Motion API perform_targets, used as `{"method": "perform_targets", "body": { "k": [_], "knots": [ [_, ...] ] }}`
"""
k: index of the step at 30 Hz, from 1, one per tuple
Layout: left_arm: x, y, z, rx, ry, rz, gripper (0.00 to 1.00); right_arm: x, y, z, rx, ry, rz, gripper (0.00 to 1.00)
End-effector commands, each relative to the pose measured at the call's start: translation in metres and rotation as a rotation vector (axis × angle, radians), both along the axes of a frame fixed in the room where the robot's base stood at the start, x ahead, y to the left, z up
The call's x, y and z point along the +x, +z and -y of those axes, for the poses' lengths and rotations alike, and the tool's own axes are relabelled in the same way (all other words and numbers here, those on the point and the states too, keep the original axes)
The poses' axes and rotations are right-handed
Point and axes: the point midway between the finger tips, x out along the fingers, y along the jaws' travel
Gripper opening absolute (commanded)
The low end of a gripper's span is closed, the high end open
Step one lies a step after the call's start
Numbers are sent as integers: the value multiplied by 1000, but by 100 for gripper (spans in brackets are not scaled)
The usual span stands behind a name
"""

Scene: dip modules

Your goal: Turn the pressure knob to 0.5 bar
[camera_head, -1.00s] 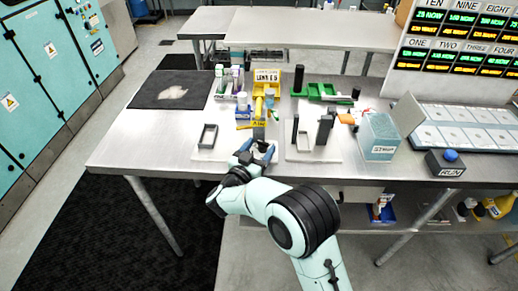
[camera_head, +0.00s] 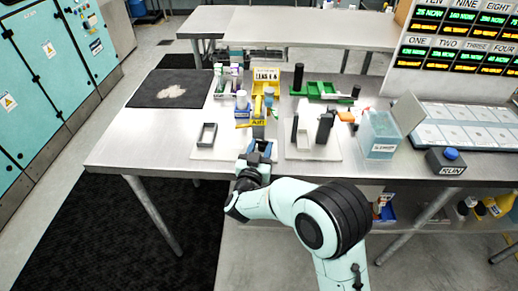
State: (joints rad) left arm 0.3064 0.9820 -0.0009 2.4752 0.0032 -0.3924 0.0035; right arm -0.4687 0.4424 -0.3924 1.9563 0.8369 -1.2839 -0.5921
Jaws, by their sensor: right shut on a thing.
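My right gripper (camera_head: 259,151) is at the front edge of the steel table, in the middle of the picture. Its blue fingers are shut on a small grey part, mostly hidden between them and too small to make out. A dark upright block (camera_head: 258,131) stands just beyond the fingers, below a yellow label. I cannot make out a pressure knob or any scale reading. My left gripper is not in view.
A grey open tray (camera_head: 207,134) lies left of the gripper. A pale board (camera_head: 325,151) with dark posts lies to the right, then a clear teal box (camera_head: 379,136) and a RUN button box (camera_head: 447,161). Yellow bins (camera_head: 265,82) stand behind. The table's left front is bare.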

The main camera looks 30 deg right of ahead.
Motion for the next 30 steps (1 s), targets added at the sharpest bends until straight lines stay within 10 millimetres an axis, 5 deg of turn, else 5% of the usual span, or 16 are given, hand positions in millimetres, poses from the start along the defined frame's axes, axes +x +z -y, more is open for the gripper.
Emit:
{"method": "perform_targets", "body": {
  "k": [15, 30],
  "knots": [
    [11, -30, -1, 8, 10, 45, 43, -6, -3, 10, 1, 364, -1, 12],
    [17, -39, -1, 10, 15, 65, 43, -6, -1, 11, 1, 467, -3, 12]
  ]
}}
